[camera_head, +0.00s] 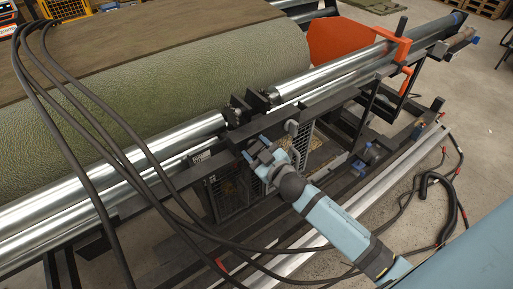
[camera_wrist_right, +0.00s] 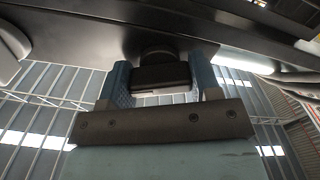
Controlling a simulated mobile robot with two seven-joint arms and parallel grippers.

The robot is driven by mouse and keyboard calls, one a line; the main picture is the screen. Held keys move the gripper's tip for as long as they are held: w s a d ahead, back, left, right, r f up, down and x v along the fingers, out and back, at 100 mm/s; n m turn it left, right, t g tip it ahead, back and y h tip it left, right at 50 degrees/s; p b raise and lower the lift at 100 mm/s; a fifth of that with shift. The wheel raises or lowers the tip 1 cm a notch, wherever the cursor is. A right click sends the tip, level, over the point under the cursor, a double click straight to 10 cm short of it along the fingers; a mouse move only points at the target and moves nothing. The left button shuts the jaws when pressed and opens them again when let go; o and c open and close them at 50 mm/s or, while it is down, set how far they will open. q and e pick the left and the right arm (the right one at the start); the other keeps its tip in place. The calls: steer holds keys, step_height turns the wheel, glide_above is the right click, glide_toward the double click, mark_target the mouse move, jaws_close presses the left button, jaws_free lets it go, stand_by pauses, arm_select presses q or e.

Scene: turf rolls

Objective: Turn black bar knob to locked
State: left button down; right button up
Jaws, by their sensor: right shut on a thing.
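The black bar knob (camera_wrist_right: 160,78) shows in the right wrist view, on a round dark base under a dark beam (camera_wrist_right: 90,30). My right gripper (camera_wrist_right: 162,74) has one blue finger on each side of the bar and is shut on it. The bar lies roughly level across the wrist picture, and no lock marking is readable. In the head view my right gripper (camera_head: 259,154) reaches from the lower right to the front of the dark frame, and its fingers hide the knob there. My left gripper is in neither view.
A large green turf roll (camera_head: 180,85) lies behind shiny steel rollers (camera_head: 140,152). Black hoses (camera_head: 110,165) loop across the left and front. A pale round knob (camera_head: 292,127) sits on the frame right of my gripper. An orange guard (camera_head: 338,40) stands farther back.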

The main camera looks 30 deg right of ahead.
steer(key=n, duration=1.3)
steer(key=shift+p, duration=0.35)
stand_by(0.4)
steer(key=o, duration=0.9)
steer(key=s+b, duration=0.1)
steer(key=s, duration=0.3)
steer(key=s+d+b, duration=0.1)
steer(key=s, duration=0.4)
steer(key=s+d+b, duration=0.1)
steer(key=s, duration=0.3)
steer(key=shift+s, duration=0.35)
